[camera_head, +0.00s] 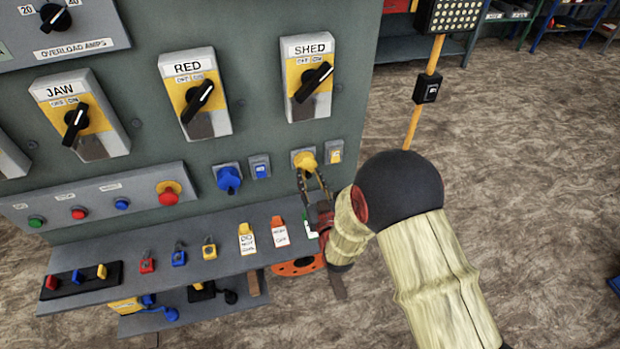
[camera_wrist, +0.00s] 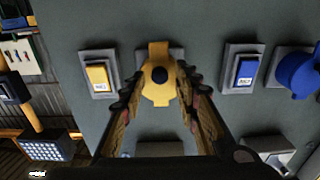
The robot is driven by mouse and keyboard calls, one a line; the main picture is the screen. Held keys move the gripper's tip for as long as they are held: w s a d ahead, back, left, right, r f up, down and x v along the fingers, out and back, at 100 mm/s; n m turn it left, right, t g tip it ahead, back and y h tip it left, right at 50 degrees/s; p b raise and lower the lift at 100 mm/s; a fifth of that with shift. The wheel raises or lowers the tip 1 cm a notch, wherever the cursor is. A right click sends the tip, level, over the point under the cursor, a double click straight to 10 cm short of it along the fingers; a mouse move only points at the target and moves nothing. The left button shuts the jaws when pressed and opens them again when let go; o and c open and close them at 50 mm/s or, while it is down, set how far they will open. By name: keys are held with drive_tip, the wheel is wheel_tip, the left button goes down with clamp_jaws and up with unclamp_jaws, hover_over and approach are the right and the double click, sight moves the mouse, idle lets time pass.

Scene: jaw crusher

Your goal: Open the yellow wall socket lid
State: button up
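The yellow wall socket (camera_head: 304,160) is on the grey-green panel, right of the blue socket. In the wrist view its yellow lid (camera_wrist: 158,90) shows a rounded front with a dark spot near the middle, and yellow tabs above and below. The lid appears shut over the socket. My gripper (camera_head: 312,178) reaches up to it from below right in the head view. In the wrist view my gripper (camera_wrist: 161,73) is open, with one finger on each side of the lid. I cannot tell whether either finger touches it.
A yellow switch (camera_head: 336,152) and a blue socket (camera_head: 229,179) flank the yellow socket. A blue switch (camera_head: 260,167) is also close. The SHED rotary switch (camera_head: 312,80) is above. A shelf (camera_head: 190,262) with padlocks and tags juts out below.

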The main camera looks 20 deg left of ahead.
drive_tip(key=shift+c, duration=1.2)
clamp_jaws()
